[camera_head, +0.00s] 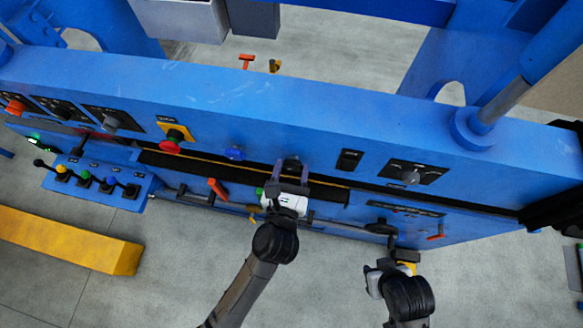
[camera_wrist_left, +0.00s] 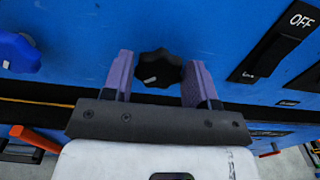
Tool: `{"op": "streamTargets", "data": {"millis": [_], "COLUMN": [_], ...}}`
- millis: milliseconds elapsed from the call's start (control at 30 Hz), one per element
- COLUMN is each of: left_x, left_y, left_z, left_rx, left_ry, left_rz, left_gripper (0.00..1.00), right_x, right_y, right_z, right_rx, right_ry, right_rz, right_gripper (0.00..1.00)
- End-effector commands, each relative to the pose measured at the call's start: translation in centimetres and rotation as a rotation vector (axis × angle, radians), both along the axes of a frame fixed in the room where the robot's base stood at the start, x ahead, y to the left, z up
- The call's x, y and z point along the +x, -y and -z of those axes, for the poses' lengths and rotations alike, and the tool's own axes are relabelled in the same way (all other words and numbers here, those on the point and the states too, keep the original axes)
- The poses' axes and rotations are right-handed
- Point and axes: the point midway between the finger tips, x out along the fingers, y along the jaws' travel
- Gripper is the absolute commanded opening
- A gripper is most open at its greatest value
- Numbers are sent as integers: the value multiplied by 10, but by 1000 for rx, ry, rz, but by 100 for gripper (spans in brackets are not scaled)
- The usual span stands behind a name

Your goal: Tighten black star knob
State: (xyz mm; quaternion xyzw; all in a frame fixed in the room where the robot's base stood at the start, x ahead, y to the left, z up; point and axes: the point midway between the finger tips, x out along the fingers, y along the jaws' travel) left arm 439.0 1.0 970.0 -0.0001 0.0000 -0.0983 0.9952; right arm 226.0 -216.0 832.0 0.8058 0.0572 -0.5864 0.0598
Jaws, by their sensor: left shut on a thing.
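The black star knob (camera_head: 291,163) is on the front face of the blue panel, near its middle. In the left wrist view the black star knob (camera_wrist_left: 158,68) has a pale mark on its face and sits between the two purple fingers. My left gripper (camera_head: 291,172) is shut on it, with one finger on each side; it also fills the lower middle of the left wrist view (camera_wrist_left: 159,72). My right gripper (camera_head: 376,277) is below the panel at the right, away from the knob. Its fingers cannot be made out.
A blue star knob (camera_head: 235,153) is left of the black one. A black OFF rocker switch (camera_head: 349,160) is to its right. An orange-red handle (camera_head: 218,188) and dark rails run below. A yellow beam (camera_head: 75,243) lies at lower left.

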Motion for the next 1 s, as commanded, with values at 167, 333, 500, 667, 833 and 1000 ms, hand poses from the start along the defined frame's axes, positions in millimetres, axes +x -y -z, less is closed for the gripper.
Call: {"op": "streamTargets", "data": {"millis": [167,333,500,667,833,1000], "left_x": [0,0,0,0,-1,-1], "left_y": [0,0,0,1,2,3], "left_z": [0,-2,-5,-6,-6,-5], "left_rx": [1,27,110,240,397,556], "left_ry": [0,4,20,44,75,108], "left_rz": [0,1,1,1,2,2], "left_gripper": [29,29,29,29,29,29], "right_x": [0,0,0,0,0,0], "right_y": [1,3,3,3,2,1], "right_z": [0,-6,-23,-45,-69,-91], "right_rx": [-5,-10,-10,-10,-7,-2], "right_ry": [0,-1,-1,-1,0,0], "right_rz": [-3,-6,-7,-6,-4,-2], "right_gripper": [43,43,43,43,43,43]}}
